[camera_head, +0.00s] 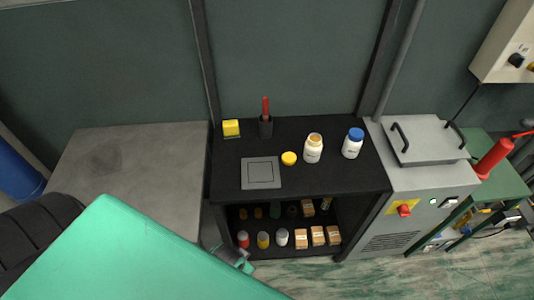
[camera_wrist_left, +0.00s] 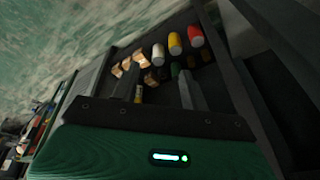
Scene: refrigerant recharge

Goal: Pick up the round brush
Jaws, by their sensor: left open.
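A red handle (camera_head: 265,106) stands upright in a small black holder (camera_head: 265,128) at the back of the black cabinet top. It may be the round brush; its lower end is hidden in the holder. My left gripper (camera_head: 240,257) is low in front of the cabinet, below the top and well away from the red handle, partly hidden by my green arm. In the left wrist view my left gripper (camera_wrist_left: 155,82) is open and empty, facing the cabinet's lower shelf. The red handle is not visible there. My right gripper is not in view.
The cabinet top (camera_head: 225,181) holds a yellow sponge (camera_head: 231,128), a grey scale (camera_head: 262,173), a yellow lid (camera_head: 289,158), an open white jar (camera_head: 313,150) and a blue-capped jar (camera_head: 353,143). Bottles and small boxes fill the shelf below. A grey machine (camera_head: 425,180) stands right.

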